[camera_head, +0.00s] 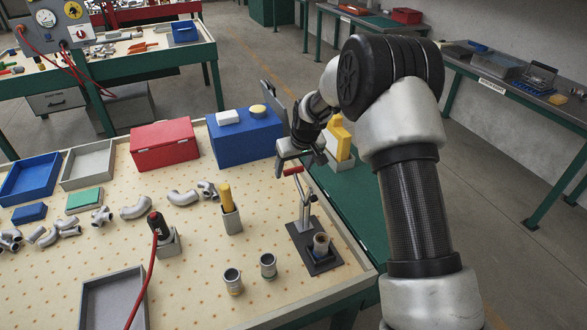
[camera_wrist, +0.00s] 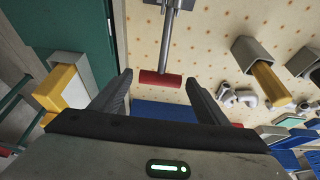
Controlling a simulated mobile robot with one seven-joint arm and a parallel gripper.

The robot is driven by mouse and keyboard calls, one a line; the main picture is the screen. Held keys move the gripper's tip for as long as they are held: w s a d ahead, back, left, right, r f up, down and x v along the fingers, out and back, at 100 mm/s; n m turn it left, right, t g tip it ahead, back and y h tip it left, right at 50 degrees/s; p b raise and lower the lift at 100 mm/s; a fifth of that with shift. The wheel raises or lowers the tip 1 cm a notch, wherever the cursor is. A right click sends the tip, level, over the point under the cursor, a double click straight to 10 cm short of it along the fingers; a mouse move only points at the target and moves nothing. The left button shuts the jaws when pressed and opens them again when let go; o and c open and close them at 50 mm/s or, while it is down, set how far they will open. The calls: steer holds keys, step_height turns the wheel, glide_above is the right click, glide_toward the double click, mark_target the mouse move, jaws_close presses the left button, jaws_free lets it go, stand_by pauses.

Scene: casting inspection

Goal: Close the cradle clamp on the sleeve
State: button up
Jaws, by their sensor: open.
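The cradle clamp (camera_head: 305,212) stands on a dark base plate (camera_head: 297,236) near the table's right edge. Its metal arm rises upright, with a red handle (camera_head: 293,171) at the top. A sleeve (camera_head: 321,242) stands in the cradle on the front part of the plate. My gripper (camera_head: 283,161) is open just above and behind the red handle. In the wrist view the red handle (camera_wrist: 160,78) lies crosswise between the open fingertips of my gripper (camera_wrist: 159,82), with a gap to each. I cannot tell whether it is within the fingers' depth. The sleeve is out of the wrist view.
Two loose sleeves (camera_head: 268,265) stand left of the clamp plate. A holder with a yellow-handled tool (camera_head: 226,198) and one with a red-corded tool (camera_head: 157,228) stand farther left. A blue box (camera_head: 243,140) and red box (camera_head: 163,147) are behind. A yellow item (camera_head: 339,137) is right of my gripper.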

steer(key=shift+w+a+f, duration=0.1)
steer(key=shift+w+f, duration=0.15)
steer(key=shift+f, duration=0.3)
steer(key=c, duration=1.5)
